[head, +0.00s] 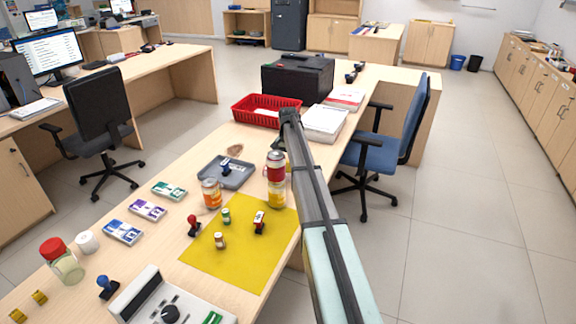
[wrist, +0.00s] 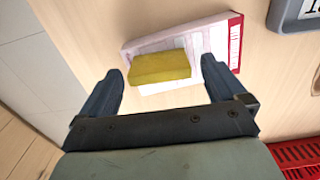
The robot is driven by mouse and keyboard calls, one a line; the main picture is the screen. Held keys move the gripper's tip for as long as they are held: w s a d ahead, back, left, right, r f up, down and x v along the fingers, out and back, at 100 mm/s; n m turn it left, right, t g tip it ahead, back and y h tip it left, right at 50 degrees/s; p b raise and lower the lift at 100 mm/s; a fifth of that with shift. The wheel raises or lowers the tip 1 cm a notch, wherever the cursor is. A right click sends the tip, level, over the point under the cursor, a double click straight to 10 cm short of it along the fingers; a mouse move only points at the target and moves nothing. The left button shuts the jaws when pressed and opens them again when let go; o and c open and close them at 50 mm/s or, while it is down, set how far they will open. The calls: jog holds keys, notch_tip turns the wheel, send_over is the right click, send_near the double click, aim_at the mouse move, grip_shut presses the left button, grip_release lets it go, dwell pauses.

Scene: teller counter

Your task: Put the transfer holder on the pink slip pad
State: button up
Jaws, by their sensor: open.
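The pink slip pad (wrist: 217,36), pale with a red edge strip, lies flat on the wooden counter in the wrist view. A yellow block (wrist: 160,67), which looks to be the transfer holder, lies on the pad, slightly angled to it. My gripper (wrist: 162,70) is open, with one finger on each side of the block and a gap visible on both sides. In the head view my gripper (head: 289,117) is over the counter in front of the red basket, and my arm hides most of the pad and the block.
The red basket (head: 257,119) and white paper stacks (head: 324,121) stand beyond my gripper. A grey tray (head: 240,184) lies to the left. Cans, stamps and a yellow mat (head: 228,263) are nearer. A blue chair (head: 390,146) stands right of the counter.

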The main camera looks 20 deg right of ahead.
notch_tip(320, 180, up, 10)
jog(key=shift+r, duration=0.25)
